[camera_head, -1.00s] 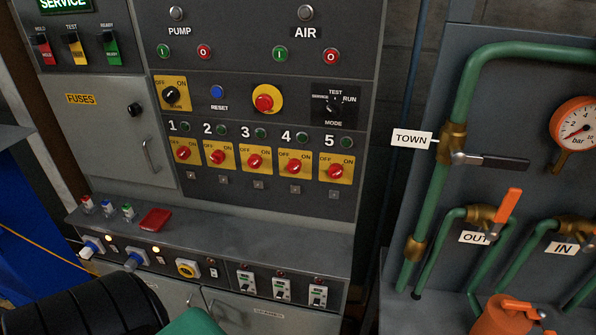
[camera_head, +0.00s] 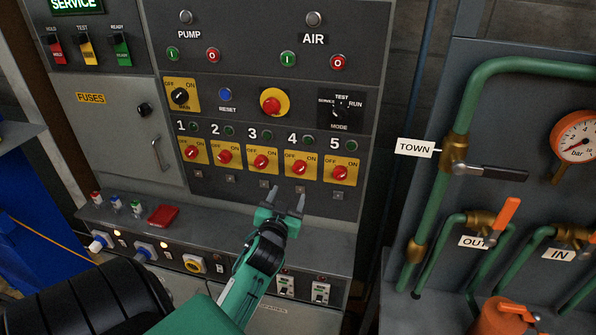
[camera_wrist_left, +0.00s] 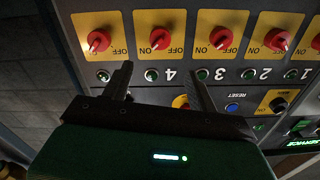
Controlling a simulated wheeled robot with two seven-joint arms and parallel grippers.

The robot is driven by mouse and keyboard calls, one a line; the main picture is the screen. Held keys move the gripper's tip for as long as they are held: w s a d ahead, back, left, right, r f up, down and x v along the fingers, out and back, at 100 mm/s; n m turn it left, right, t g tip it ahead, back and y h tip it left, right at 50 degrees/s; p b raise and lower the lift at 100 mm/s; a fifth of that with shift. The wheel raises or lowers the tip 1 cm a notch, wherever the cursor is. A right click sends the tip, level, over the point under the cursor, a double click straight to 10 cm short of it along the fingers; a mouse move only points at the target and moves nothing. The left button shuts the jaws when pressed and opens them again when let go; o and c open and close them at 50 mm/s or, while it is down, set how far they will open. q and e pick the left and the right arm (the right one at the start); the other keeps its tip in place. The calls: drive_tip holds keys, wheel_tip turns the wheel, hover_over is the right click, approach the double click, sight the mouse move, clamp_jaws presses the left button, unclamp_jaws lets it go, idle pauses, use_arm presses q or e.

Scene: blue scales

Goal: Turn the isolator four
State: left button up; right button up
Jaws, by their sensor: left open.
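Isolator four (camera_head: 299,168) is a red rotary knob on a yellow OFF/ON plate, under the number 4 in the panel's row. In the left wrist view the left gripper's fingers (camera_wrist_left: 160,70) straddle isolator four's column, apart from the knob. My right gripper is out of view.
Isolator three (camera_head: 261,163) and isolator five (camera_head: 340,172) flank isolator four closely. A grey ledge (camera_head: 200,226) with a red item (camera_head: 163,215) juts out below the panel. Green pipes (camera_head: 437,195) and an orange-handled valve (camera_head: 505,215) stand to the right.

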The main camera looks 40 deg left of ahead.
sight(298, 171)
use_arm(q)
drive_tip(key=p+x, duration=0.3)
drive_tip(key=x, duration=0.8)
drive_tip(key=shift+w+a+f, duration=0.1)
drive_tip(key=shift+w+a, duration=0.1)
drive_tip(key=shift+w, duration=0.4)
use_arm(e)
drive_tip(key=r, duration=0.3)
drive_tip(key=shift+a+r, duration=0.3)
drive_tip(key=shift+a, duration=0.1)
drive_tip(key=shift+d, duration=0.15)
use_arm(q)
drive_tip(key=c, duration=1)
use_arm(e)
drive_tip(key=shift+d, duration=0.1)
